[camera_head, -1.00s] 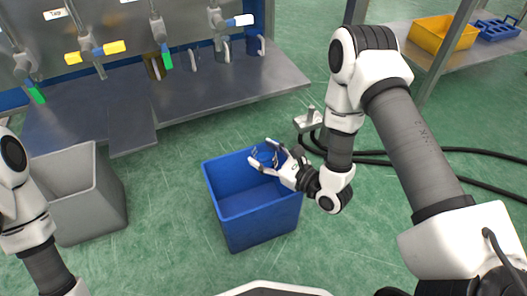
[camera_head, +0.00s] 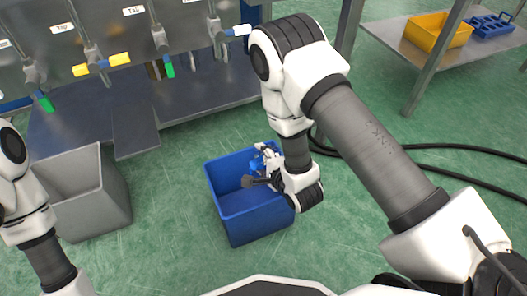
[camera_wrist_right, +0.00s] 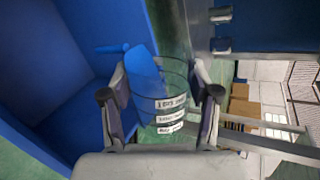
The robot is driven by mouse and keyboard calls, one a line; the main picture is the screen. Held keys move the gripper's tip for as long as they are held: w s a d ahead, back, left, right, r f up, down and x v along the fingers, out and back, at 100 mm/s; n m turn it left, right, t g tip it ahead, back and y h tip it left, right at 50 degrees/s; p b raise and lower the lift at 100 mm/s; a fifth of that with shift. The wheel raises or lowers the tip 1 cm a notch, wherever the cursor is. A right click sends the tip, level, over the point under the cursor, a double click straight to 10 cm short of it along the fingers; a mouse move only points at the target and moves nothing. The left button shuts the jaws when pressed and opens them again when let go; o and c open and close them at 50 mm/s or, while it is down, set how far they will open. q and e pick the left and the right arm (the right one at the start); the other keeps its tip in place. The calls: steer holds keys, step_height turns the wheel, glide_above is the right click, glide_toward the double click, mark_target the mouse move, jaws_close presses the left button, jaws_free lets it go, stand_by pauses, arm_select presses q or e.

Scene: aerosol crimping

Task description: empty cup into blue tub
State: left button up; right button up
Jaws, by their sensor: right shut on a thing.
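My right gripper (camera_head: 260,166) is over the blue tub (camera_head: 252,222), by its back right part. In the right wrist view the gripper (camera_wrist_right: 161,94) is shut on a clear cup (camera_wrist_right: 172,84) with white printed labels. Blue matter (camera_wrist_right: 146,72) shows in the cup, and a blue strip reaches from it towards the tub (camera_wrist_right: 62,62). I cannot tell whether this is liquid running out. In the head view the cup is small and partly hidden by the gripper, and looks tilted. My left arm is at the left edge; its gripper is out of view.
A grey bin (camera_head: 88,205) stands on the floor at the left. Behind is a metal bench (camera_head: 190,105) under a panel with valves (camera_head: 102,66). A shelf at the right holds a yellow crate (camera_head: 440,32) and a blue rack (camera_head: 490,25). Black hoses cross the floor.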

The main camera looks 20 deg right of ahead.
steer(key=shift+a+f+n+h+p, duration=0.4)
steer(key=shift+n+h+p, duration=0.3)
steer(key=shift+n+p, duration=0.2)
steer(key=shift+a+r+n+h+p, duration=0.25)
steer(key=shift+n+h+p, duration=0.25)
steer(key=shift+p, duration=0.35)
steer(key=shift+a+n+h+p, duration=0.25)
steer(key=shift+n+h+p, duration=0.15)
steer(key=shift+h, duration=0.1)
